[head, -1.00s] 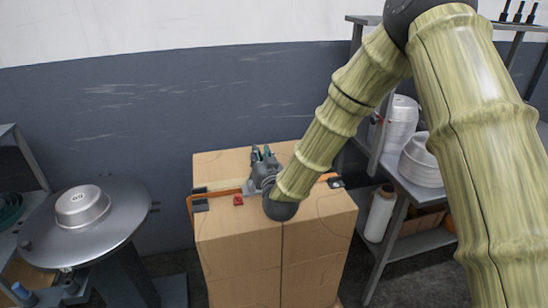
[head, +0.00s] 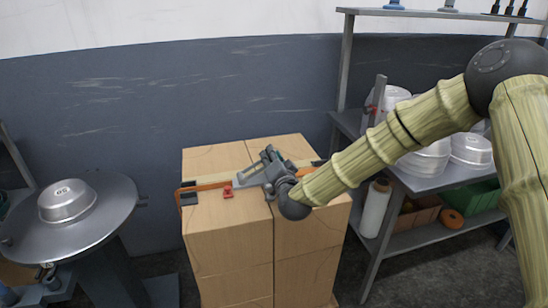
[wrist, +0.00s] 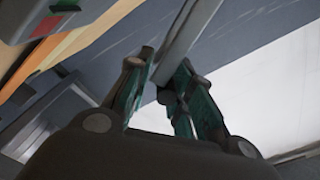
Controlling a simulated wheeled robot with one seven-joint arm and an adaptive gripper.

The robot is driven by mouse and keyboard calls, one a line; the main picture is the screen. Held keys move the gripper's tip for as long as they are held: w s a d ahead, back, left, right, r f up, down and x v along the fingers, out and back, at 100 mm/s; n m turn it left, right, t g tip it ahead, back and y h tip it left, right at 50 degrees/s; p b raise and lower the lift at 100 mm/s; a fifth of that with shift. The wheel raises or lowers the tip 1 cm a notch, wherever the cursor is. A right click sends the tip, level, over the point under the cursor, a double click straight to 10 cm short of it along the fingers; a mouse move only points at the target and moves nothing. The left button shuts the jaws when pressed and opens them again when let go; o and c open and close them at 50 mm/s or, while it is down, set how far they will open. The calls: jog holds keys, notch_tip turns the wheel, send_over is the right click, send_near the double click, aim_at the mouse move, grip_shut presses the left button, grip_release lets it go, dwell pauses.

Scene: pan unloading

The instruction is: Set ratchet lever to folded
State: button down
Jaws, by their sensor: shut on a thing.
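The grey ratchet lever (wrist: 186,28) runs between my fingertips in the wrist view. My gripper (wrist: 165,68) is shut on it. In the head view, my gripper (head: 271,157) is low over the top of the boxes, tilted to the left. A grey bar of the ratchet (head: 251,179) shows just left of it, close to a small red piece (head: 228,190). An orange strap (head: 205,186) runs across the box top and over its left edge. My wrist hides part of the ratchet, so the lever's exact angle is hard to tell.
The stacked cardboard boxes (head: 225,233) stand against the wall. A round metal table (head: 103,208) with a pan (head: 67,201) is at the left.

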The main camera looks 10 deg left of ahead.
jog(key=shift+d+f, duration=0.15)
jog(key=shift+f, duration=0.25)
jog(key=c, duration=1.4)
grip_release()
jog(key=v, duration=1.2)
jog(key=shift+c, duration=0.5)
